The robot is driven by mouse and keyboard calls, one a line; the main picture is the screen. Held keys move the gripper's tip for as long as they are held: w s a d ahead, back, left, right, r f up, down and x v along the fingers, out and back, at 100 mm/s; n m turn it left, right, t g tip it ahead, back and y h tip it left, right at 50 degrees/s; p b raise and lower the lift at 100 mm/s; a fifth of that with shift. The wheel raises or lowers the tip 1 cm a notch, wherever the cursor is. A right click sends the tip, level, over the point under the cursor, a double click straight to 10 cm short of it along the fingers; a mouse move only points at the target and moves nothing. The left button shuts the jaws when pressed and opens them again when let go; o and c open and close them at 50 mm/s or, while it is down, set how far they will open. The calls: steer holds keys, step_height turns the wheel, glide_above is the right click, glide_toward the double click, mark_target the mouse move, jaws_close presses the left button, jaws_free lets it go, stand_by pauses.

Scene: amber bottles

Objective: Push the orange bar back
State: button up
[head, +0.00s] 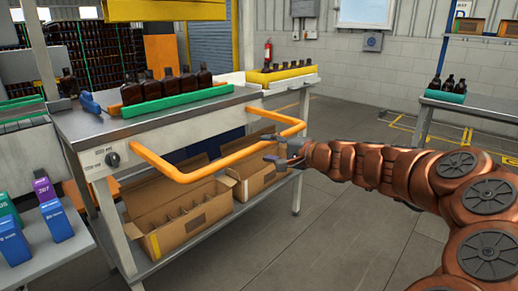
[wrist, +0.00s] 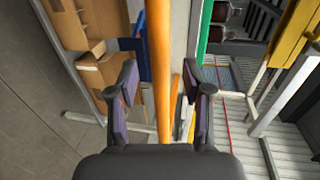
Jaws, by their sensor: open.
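The orange bar (head: 222,166) is a U-shaped handle that sticks out from the front of the grey metal workbench (head: 150,127). My gripper (head: 276,148) is beside the bar's right-hand part in the head view. In the wrist view the bar (wrist: 159,75) runs up the picture between the two spread fingers of my gripper (wrist: 160,88), with gaps on both sides. My gripper is open and holds nothing. I cannot tell exactly how deep the bar lies between the fingers.
Amber bottles (head: 166,85) stand along a green strip on the benchtop. Open cardboard boxes (head: 181,211) sit on the shelf below the bar. A side table (head: 465,107) with small bottles stands at the right. Grey floor (head: 335,235) in front is clear.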

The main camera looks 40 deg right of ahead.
mark_target(262, 147)
steer(key=shift+x, duration=2.3)
jaws_close()
